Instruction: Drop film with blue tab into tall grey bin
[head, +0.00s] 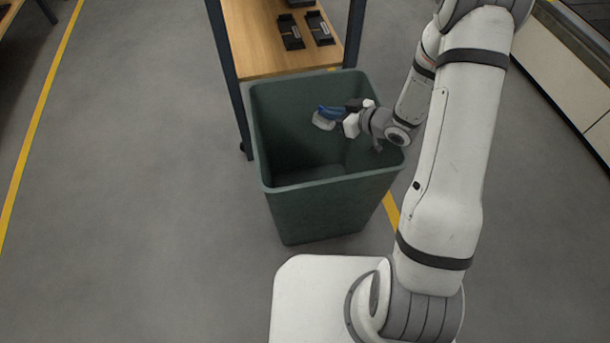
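The tall grey bin (325,210) stands on the floor in the middle of the head view; it looks dark green-grey and its top is open. My gripper (338,120) is over the bin's opening, toward its right side. Between its fingers is the film (322,123), a small pale translucent piece with a blue tab (330,111). The gripper appears shut on it. The fingertips are small in the picture and partly hidden. The part of the bin's inside that shows looks empty.
A wooden table (260,45) with dark legs stands just behind the bin and carries several black holders (291,31). A pale cabinet or conveyor side (565,75) runs along the upper right. Yellow lines (38,120) mark the grey floor, which is clear on the left.

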